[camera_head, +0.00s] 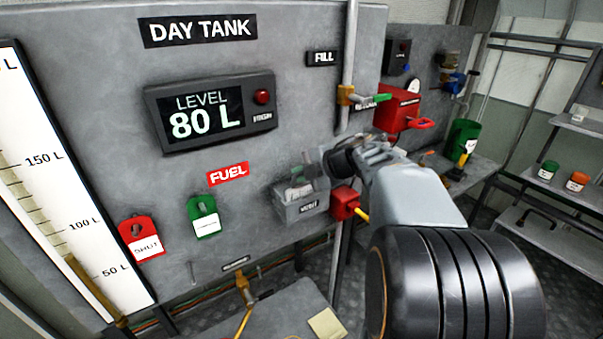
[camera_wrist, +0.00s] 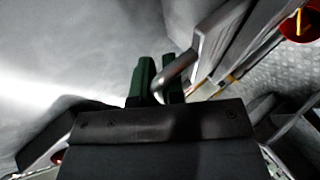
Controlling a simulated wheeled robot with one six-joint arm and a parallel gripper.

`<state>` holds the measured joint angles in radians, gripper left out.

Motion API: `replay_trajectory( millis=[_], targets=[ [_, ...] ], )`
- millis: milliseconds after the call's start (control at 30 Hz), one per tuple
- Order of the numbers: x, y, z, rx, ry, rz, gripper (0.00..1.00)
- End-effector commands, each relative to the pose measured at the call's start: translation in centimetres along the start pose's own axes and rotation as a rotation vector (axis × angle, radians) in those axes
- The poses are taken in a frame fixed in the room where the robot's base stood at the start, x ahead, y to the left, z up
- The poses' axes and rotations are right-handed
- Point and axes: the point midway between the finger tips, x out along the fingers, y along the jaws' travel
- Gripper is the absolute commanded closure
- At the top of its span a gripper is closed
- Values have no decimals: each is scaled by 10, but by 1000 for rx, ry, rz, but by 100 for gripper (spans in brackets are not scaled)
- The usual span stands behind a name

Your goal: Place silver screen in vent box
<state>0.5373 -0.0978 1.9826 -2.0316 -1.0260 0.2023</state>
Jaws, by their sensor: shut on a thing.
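The vent box (camera_head: 301,207) is a small grey open-topped box on the front of the grey tank panel, below the level display. My gripper (camera_head: 328,161) is just above and to the right of its opening. In the wrist view, the green fingers of my gripper (camera_wrist: 158,84) are closed on a curved silvery piece (camera_wrist: 182,72), which I take to be part of the silver screen. The rest of the screen is hard to make out; I cannot tell whether any of it is inside the box. A pale item shows in the box opening.
A red valve block (camera_head: 344,203) with a yellow lever sits just right of the box. A vertical pipe (camera_head: 349,60) with a green-handled valve runs behind my gripper. Red (camera_head: 141,239) and green (camera_head: 203,216) tags hang on the left. A larger red box (camera_head: 397,106) is further right.

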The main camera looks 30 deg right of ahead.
Motion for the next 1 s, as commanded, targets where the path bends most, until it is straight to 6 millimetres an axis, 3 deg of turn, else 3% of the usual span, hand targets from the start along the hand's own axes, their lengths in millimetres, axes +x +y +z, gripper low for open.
replay_trajectory(
  millis=[700, 733, 1000],
  targets=[
    [6, -9, 2, 0, 1, 0, 100],
    [6, -9, 2, 0, 0, 0, 88],
    [6, -9, 2, 0, 0, 0, 62]
  ],
)
